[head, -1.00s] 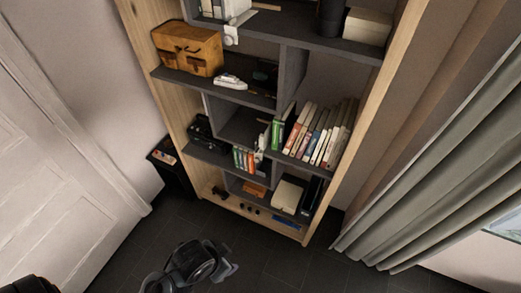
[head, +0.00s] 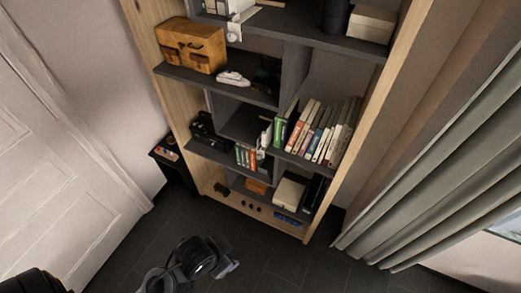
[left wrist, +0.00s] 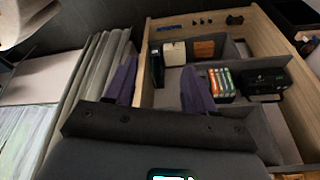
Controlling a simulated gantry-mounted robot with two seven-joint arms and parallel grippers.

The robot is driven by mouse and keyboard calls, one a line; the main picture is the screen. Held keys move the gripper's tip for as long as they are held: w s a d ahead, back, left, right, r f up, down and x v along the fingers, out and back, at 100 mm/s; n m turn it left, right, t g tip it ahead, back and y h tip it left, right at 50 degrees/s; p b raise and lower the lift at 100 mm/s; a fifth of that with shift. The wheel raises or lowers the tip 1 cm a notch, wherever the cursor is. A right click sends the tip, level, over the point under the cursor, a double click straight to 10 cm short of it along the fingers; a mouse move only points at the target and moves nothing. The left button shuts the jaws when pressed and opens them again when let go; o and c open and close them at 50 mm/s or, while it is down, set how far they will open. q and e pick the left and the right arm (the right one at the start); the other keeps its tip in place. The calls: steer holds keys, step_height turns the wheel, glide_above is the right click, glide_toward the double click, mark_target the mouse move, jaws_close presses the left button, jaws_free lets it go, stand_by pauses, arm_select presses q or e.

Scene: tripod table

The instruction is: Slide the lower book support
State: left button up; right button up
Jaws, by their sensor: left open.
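The lower book support (head: 262,144) is a small pale piece in the head view. It stands against the right end of a short row of green, white and orange books (head: 245,158) on a lower shelf. In the left wrist view, which is upside down, the same books (left wrist: 221,82) show just beside one finger. My left gripper (left wrist: 158,88) is open there, its two purple fingers apart with nothing seen between them. The support cannot be made out in that view.
A black device (head: 207,130) sits left of the books. An upper white support (head: 234,30) is higher up. Wooden side panels bound the bookcase; a grey curtain (head: 430,180) hangs at right.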

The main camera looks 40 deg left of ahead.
arm_select(q)
steer(key=shift+w, duration=0.1)
steer(key=shift+c, duration=1.1)
steer(key=shift+w+r+t, duration=0.15)
steer(key=shift+w+t, duration=0.15)
steer(key=shift+c, duration=0.4)
steer(key=n+t+y+b, duration=0.65)
steer(key=t+b, duration=0.55)
steer(key=b, duration=0.9)
glide_toward(267, 134)
steer(key=a+f, duration=0.3)
steer(key=shift+y+x, duration=0.25)
steer(key=shift+x, duration=1.2)
steer(key=shift+s+a, duration=0.1)
steer(key=shift+c, duration=0.3)
